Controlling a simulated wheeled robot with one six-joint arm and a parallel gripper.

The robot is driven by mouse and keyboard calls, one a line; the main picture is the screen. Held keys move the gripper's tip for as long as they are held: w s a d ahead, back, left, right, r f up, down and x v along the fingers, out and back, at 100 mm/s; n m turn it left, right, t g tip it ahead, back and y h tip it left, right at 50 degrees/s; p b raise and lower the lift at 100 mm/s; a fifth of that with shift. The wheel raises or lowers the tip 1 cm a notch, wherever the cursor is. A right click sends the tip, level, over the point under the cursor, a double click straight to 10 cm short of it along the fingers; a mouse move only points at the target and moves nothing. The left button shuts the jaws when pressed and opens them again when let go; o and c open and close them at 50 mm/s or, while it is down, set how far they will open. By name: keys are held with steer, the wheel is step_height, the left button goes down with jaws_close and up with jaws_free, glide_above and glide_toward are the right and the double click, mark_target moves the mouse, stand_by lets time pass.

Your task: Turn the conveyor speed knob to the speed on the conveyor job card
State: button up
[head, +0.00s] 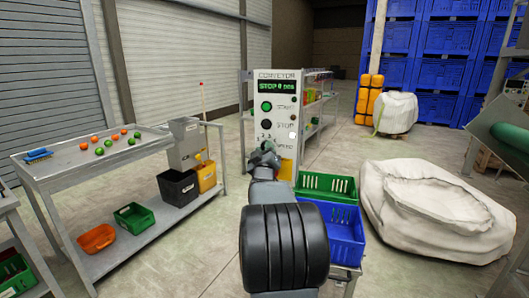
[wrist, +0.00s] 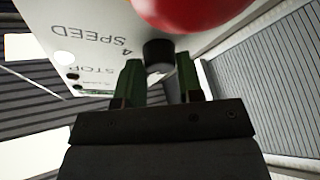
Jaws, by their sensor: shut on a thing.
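The conveyor control panel (head: 263,92) stands upright mid-view in the head view, with a lit green display, a green button and a black button. Its white face also shows upside down in the wrist view (wrist: 85,35), with SPEED, STOP and a 4 lettered on it. The black speed knob (wrist: 158,52) sits between the two green fingertips of my gripper (wrist: 159,74), which is shut on it. In the head view my gripper (head: 265,149) covers the knob. The knob's pointer cannot be made out. I cannot make out a job card.
A large red round part (wrist: 190,8) is close beside the knob. A green crate (head: 327,187) and a blue crate (head: 340,232) lie below the panel. A white bulk sack (head: 433,212) is on the right; a metal table (head: 75,170) is on the left.

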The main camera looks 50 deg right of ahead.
steer(key=o, duration=0.9)
steer(key=b+v, duration=0.2)
steer(key=v, duration=1.2)
steer(key=shift+b, duration=0.35)
